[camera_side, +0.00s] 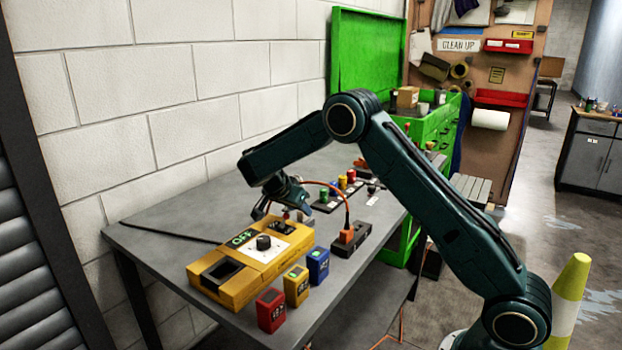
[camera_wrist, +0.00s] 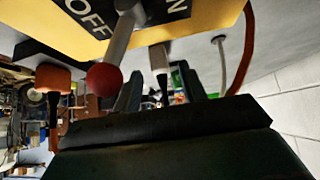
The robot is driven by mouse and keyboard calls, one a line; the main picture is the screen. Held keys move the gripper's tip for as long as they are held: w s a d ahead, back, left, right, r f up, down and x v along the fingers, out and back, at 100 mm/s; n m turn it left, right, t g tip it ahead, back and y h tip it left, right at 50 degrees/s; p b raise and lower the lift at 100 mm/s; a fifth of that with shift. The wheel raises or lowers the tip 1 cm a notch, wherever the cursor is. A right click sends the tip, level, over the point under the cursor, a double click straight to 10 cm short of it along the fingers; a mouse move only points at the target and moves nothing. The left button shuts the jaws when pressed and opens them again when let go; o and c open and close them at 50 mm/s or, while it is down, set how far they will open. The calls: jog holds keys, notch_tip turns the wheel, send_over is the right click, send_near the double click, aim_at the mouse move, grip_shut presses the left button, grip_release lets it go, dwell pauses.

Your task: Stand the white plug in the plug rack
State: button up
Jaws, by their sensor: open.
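My gripper (camera_side: 282,207) is low over the grey table, just behind the yellow control box. In the wrist view its two fingers (camera_wrist: 160,90) stand apart, with a gap between them. A pale grey-white piece with a dark end (camera_wrist: 159,62) shows in line with that gap; I cannot tell whether it is the white plug. A dark rack-like strip (camera_side: 326,207) with green, yellow and red pieces lies behind the gripper in the side view. A small whitish piece (camera_side: 372,189) is at its right, too small to identify.
The yellow box (camera_side: 226,284) has an OFF display and a black knob. A red-balled lever (camera_wrist: 105,78) is close to the fingers. Red, yellow and blue blocks (camera_side: 318,265) line the front. An orange plug (camera_side: 347,235) sits in a dark block. An orange cable arches nearby.

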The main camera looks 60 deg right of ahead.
jog(key=shift+x, duration=1.25)
grip_shut()
